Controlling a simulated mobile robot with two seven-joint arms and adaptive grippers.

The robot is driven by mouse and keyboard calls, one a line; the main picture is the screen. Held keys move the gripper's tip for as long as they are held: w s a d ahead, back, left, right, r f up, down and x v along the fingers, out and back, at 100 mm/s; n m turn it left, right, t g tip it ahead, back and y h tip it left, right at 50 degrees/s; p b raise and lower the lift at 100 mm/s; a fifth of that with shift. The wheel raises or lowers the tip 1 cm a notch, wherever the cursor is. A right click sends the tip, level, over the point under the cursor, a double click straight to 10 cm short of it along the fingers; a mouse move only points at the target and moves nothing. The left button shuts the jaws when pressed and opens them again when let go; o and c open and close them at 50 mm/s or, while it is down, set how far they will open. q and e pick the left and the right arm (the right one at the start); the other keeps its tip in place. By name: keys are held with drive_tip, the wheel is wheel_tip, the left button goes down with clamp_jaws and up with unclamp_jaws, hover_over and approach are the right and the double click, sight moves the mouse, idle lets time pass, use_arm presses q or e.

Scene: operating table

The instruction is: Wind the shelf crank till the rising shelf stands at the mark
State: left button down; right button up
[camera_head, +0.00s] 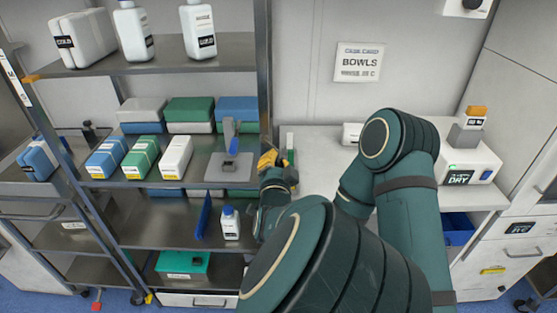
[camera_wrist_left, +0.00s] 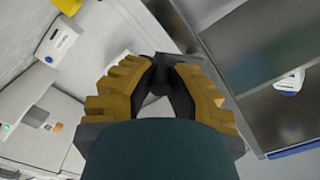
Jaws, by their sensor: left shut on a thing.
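A metal rack stands at the left. Its top shelf (camera_head: 165,57) has an orange pointer (camera_head: 32,78) at its left end, beside a white lettered strip (camera_head: 18,85) on the left post. I cannot tell how the pointer lines up with a mark. My left gripper (camera_head: 274,167), with yellow fingers, is at the rack's right post (camera_head: 263,80). In the left wrist view the gripper (camera_wrist_left: 158,72) is closed around a small dark grey part, likely the crank's grip. The crank itself is mostly hidden by the fingers and arm. My right gripper is out of view.
White containers (camera_head: 134,34) stand on the top shelf; boxes (camera_head: 142,157) fill the middle shelf. A white bottle (camera_head: 229,222) stands lower down. Right of the rack, a counter (camera_head: 318,140) carries a white device (camera_head: 472,165). My arm covers the lower middle.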

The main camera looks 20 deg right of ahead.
use_arm(q)
drive_tip(key=shift+w+a+f+m, duration=0.1)
drive_tip(key=shift+a+f+m, duration=0.25)
drive_tip(key=shift+m, duration=0.65)
drive_tip(key=c, duration=0.9)
unclamp_jaws()
drive_tip(key=shift+s, duration=0.2)
drive_tip(key=v, duration=0.7)
drive_tip(key=shift+a+r, duration=0.1)
